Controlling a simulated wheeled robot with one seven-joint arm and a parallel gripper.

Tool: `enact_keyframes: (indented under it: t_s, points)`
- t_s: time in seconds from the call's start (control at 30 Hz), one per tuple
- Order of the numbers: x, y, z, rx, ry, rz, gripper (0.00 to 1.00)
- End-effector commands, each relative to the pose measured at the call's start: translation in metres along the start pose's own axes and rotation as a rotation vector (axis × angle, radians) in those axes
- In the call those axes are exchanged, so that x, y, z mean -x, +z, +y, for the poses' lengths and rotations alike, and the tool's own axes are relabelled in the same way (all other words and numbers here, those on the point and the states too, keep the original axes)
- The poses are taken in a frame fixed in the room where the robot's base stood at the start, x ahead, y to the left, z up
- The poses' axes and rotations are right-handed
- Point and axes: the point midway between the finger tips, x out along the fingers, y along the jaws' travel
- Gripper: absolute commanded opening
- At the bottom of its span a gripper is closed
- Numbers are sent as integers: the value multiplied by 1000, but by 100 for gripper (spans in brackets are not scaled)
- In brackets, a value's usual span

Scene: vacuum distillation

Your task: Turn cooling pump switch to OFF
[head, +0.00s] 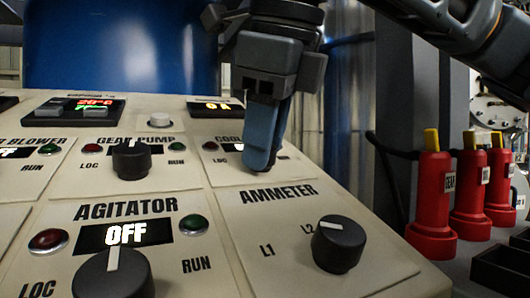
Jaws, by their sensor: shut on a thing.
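The cooling pump section (228,140) is at the upper right of the sloping control panel, and its label is partly covered, reading only "COOL". A red lamp and part of a small display show beside it. My gripper (262,165) reaches down over this section with its blue-grey fingers together, shut on the cooling pump switch. The fingers hide the switch, so I cannot tell its position.
The gear pump knob (131,158) is to the left. The agitator knob (114,275), under an OFF display, and the ammeter knob (338,243) are nearer. Several red bottle-shaped objects (433,205) stand right of the panel. A blue drum (120,45) is behind.

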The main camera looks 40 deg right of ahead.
Motion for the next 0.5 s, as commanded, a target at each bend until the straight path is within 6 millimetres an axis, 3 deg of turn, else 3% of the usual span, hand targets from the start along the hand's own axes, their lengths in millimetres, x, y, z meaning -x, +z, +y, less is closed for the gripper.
enact_keyframes:
  t_s: [0.5]
  points:
    - [0, 0, 0, 171, 3, -7, 6]
